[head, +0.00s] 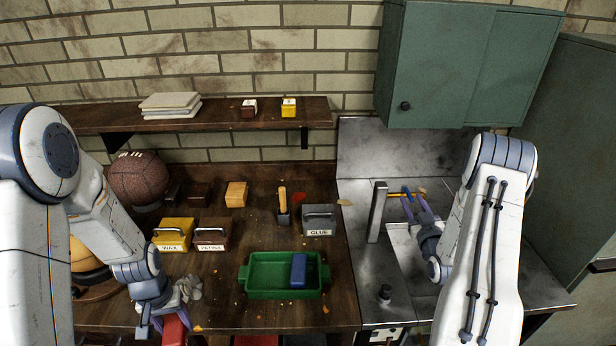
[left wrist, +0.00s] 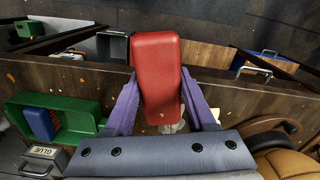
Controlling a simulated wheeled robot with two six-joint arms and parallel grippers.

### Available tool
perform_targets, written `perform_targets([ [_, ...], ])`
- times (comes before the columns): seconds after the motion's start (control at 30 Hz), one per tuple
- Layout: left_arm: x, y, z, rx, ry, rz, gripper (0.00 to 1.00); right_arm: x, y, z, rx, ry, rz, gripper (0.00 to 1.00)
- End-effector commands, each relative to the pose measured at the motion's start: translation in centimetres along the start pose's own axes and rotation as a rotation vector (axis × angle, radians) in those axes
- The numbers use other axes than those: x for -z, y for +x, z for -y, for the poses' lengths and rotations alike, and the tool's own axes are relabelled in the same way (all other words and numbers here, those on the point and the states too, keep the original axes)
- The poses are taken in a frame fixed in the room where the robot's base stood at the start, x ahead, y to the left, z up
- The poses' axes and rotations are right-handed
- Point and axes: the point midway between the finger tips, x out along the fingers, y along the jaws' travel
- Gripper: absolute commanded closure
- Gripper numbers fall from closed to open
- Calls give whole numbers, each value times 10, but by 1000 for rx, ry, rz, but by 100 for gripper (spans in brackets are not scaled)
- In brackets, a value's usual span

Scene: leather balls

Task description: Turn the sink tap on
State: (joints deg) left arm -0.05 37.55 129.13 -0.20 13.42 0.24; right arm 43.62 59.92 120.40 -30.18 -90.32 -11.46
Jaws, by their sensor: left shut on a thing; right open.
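The sink tap (head: 377,212) is an upright grey metal post at the left edge of the steel sink (head: 405,250). A dark round knob (head: 385,292) stands on the steel counter in front of it. My right gripper (head: 416,206) is open over the sink, right of the tap post, with its purple fingers close to a thin orange and blue bar (head: 405,195). I cannot tell whether they touch it. My left gripper (head: 172,308) is shut on a red block (head: 174,331) at the counter's front edge; the block fills the left wrist view (left wrist: 157,70) between the purple fingers.
On the wooden counter are a green tray (head: 270,292) with a blue block (head: 298,270), a grey GLUE box (head: 319,220), a yellow WAX box (head: 172,233) and a brown box (head: 211,235). A brown ball (head: 138,178) sits at the back left. A green cabinet (head: 455,65) hangs above the sink.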

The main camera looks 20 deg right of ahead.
Motion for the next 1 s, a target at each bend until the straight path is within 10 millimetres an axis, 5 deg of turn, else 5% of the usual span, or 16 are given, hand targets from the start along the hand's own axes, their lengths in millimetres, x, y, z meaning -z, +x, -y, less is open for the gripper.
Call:
perform_targets([
  [0.3, 0, -17, 0, 0, 0, 0, 100, 1, 44, 0, 0, 1, 0, 55],
  [0.67, 0, -18, 0, 0, 0, 0, 100, 0, 49, 0, -1, 1, 2, 55],
  [0.8, 0, -18, 0, 0, 0, 0, 100, 0, 49, 0, -1, 1, 1, 100],
  [1.0, 0, -18, 0, 0, 0, 0, 100, 0, 49, 0, -2, 1, 1, 100],
])
